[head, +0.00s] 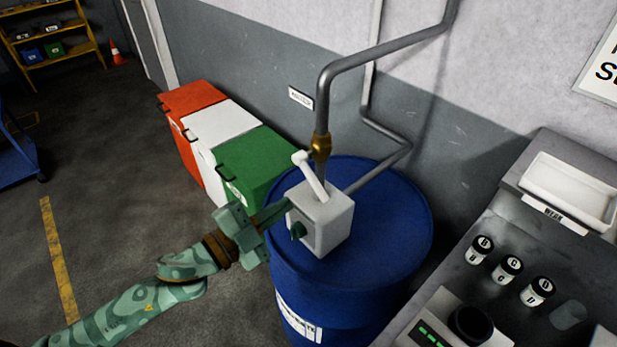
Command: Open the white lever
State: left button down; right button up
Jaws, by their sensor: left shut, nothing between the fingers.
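The white lever (313,178) has a rounded knob at its upper end. It slants up and to the left from the pale box (332,222), just below a brass fitting on a grey pipe. My left gripper (284,210) is shut and empty. Its fingertips are at the left side of the box, below the lever and apart from it; I cannot tell whether they touch the box. My right gripper is not in view.
Grey pipe (385,48) rises behind the box along the wall. Red (190,95), white (222,120) and green bins (250,160) stand behind left. A grey bench with a white tray (572,190) and several labelled jars is at right. The floor at left is mostly clear.

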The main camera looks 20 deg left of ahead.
aim_at(313, 179)
pick_arm(q)
jog(key=w+d+r+n+h+p, duration=0.1)
jog(key=w+d+r+n+p, duration=0.15)
jog(key=w+d, duration=0.45)
jog(key=f, duration=0.1)
jog(key=a+f+b, duration=0.2)
jog(key=shift+w+f, duration=0.25)
jog(key=shift+f, duration=0.1)
